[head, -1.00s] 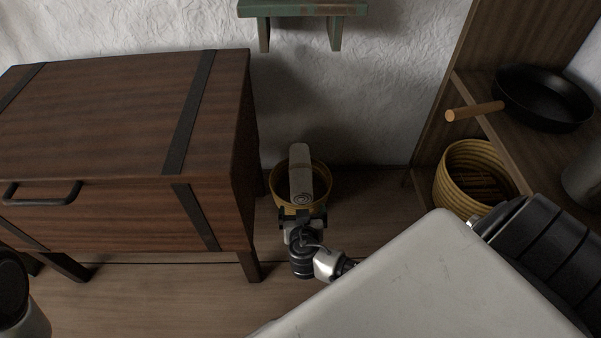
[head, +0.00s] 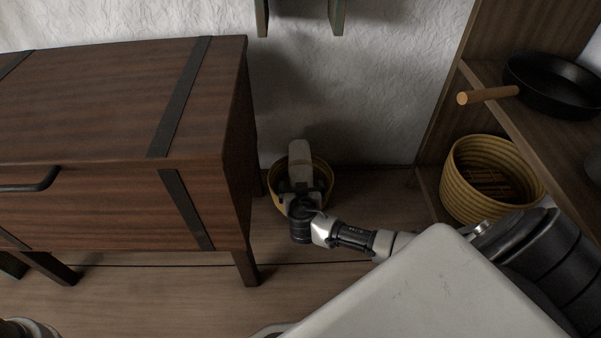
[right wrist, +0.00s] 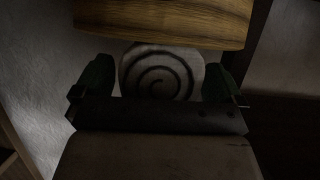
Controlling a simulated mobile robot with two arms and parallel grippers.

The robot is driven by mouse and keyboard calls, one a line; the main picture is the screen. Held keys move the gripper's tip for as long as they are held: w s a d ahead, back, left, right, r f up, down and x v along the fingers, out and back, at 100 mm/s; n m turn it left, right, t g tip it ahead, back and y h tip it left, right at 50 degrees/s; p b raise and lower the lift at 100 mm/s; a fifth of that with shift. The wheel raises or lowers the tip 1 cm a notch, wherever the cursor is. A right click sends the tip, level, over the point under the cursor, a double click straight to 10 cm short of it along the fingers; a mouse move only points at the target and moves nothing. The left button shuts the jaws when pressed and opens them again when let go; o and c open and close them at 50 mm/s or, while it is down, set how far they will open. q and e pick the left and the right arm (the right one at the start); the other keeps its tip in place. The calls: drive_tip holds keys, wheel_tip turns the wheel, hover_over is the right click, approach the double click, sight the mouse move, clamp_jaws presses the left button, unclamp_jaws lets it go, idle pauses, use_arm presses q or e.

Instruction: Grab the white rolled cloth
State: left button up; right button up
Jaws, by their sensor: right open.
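The white rolled cloth (head: 299,154) stands in a small yellow woven basket (head: 327,182) on the floor beside the wooden chest. Its spiral end (right wrist: 160,75) faces the camera in the right wrist view. My right gripper (head: 302,188) is at the near end of the roll. In the right wrist view its open jaws (right wrist: 158,82) have one finger on each side of the spiral end. I cannot tell whether either finger touches the cloth. The lower part of the roll is hidden by the gripper and basket. My left gripper is not in view.
The dark wooden chest (head: 120,105) stands close on the left of the basket. On the right is a wooden shelf (head: 560,150) with a larger woven basket (head: 456,195) and a black pan (head: 555,85). Bare floor (head: 375,185) lies between.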

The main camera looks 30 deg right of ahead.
drive_tip(key=c, duration=1.1)
drive_tip(key=shift+c, duration=0.5)
drive_tip(key=shift+r, duration=0.2)
